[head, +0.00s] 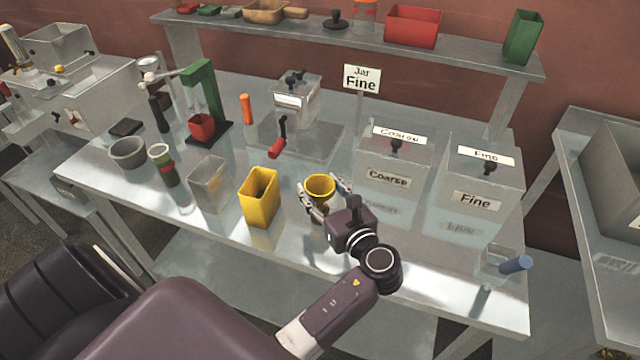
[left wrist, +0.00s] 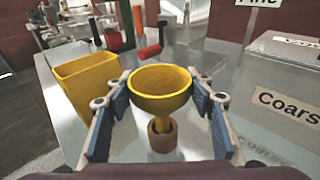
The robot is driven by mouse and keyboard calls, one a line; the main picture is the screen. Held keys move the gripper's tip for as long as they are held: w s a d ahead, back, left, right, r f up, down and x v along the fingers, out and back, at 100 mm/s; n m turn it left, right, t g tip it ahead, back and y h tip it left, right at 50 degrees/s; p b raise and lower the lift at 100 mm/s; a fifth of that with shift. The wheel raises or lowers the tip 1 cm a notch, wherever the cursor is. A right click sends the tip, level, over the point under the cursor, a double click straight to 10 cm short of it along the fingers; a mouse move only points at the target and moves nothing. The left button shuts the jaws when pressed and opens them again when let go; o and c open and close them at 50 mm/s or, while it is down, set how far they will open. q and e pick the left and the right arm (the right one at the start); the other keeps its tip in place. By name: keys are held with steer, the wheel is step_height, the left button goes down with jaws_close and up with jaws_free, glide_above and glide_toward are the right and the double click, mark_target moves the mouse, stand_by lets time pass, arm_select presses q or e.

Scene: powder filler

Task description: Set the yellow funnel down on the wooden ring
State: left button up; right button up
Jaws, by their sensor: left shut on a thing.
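The yellow funnel (head: 320,184) is upright, wide mouth up, between the fingers of my left gripper (head: 322,192). In the left wrist view the funnel (left wrist: 160,88) shows between the blue finger pads of my gripper (left wrist: 163,95), which is shut on it. The wooden ring (left wrist: 163,146) stands on the table directly below the funnel. The funnel's stem reaches down to the ring's opening; I cannot tell whether the funnel's weight rests on it. My gripper mostly hides the ring in the head view. My right gripper is not in view.
A yellow square container (head: 259,198) stands close left of the gripper, a clear container (head: 208,184) beyond it. The Coarse bin (head: 388,180) and Fine bin (head: 478,200) stand to the right. A red-handled device (head: 290,115) is behind.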

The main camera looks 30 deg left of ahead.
mark_target(323, 203)
arm_select(q)
steer(key=shift+f+b, duration=0.35)
steer(key=shift+f, duration=0.85)
steer(key=shift+f, duration=0.6)
stand_by(0.4)
steer(key=o, duration=1.2)
steer(key=shift+d, duration=0.1)
steer(key=v, duration=0.7)
steer(key=shift+s+d, duration=0.1)
steer(key=shift+s, duration=0.05)
